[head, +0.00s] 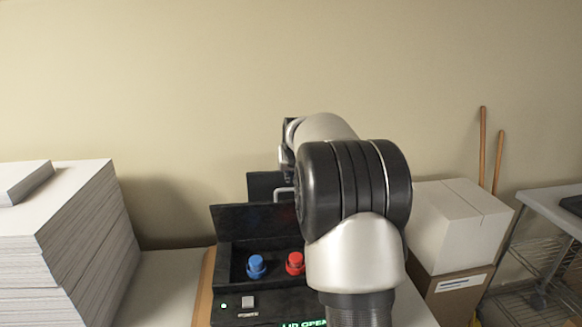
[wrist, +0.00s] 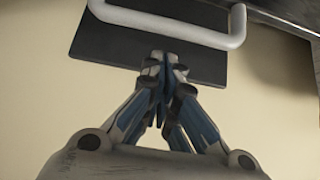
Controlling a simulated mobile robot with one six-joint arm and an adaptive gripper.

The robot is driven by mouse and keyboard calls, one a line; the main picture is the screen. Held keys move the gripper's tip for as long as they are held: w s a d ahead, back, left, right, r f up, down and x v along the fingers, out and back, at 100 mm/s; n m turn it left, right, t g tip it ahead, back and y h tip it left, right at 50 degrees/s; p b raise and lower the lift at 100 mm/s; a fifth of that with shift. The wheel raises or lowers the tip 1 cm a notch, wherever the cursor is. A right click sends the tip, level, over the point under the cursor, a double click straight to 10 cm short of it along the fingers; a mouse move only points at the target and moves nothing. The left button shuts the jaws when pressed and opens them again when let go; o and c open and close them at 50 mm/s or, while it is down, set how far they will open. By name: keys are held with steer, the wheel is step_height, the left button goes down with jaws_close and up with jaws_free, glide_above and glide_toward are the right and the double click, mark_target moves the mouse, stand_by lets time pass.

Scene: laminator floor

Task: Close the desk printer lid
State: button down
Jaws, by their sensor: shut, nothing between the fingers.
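The black desk printer (head: 235,300) stands on the table with its lid (head: 228,222) raised at the back. A dark tab (head: 262,184) with a pale bar handle (head: 283,192) rises above the lid, partly behind my arm. The printer's green display reads "LID OPEN", partly cut off. In the wrist view, my gripper (wrist: 163,62) is shut and empty. Its fingertips overlap the dark panel (wrist: 110,45), near the pale handle (wrist: 170,26); I cannot tell whether they touch. In the head view my arm hides the gripper and the printer's right side.
A blue knob (head: 256,266) and a red knob (head: 295,263) sit in the open printer. Tall paper stacks (head: 60,240) stand at left. At right are a white box (head: 455,225) on a brown carton (head: 450,295) and a wire-shelf cart (head: 545,290). A wall is behind.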

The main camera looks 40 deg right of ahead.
steer(key=s+a, duration=0.1)
steer(key=s, duration=0.1)
steer(key=shift+s+a+r, duration=0.15)
steer(key=shift+s+a, duration=0.2)
steer(key=shift+s, duration=0.05)
steer(key=shift+s+a+f+b, duration=0.15)
steer(key=shift+f+b, duration=0.1)
steer(key=shift+b, duration=0.4)
